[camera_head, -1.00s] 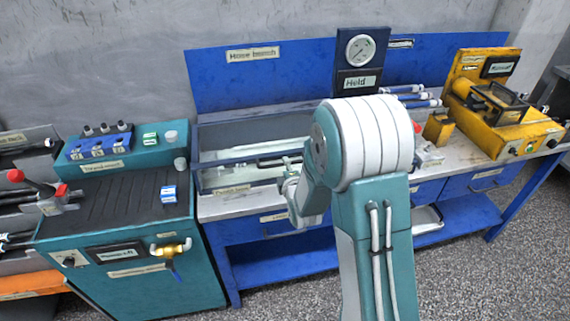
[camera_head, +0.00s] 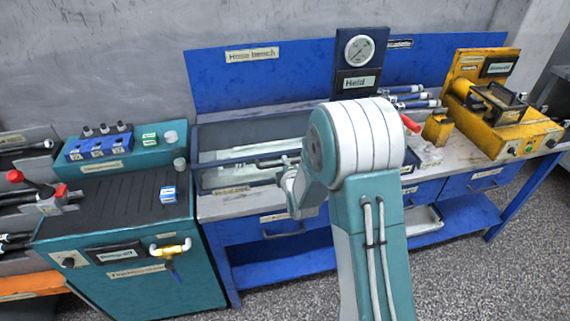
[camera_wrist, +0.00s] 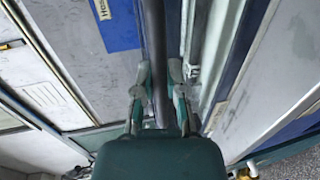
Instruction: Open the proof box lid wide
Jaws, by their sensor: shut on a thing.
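The proof box (camera_head: 222,182) is a long, dark-framed box on the hose bench, left of my arm. Pale rods or hoses show inside it or through its top. A dark lid bar (camera_head: 225,163) runs across it; I cannot tell how far the lid is lifted. In the wrist view, my gripper (camera_wrist: 159,72) is shut on a dark round bar (camera_wrist: 154,30), with one finger on each side. In the head view my own arm hides the fingers and the right end of the box.
A gauge panel (camera_head: 357,62) marked "Held" stands behind the box. A teal pump unit (camera_head: 125,245) is at left. A yellow machine (camera_head: 500,130) stands on the bench at right, with several hoses (camera_head: 410,97) nearby. The floor in front is clear.

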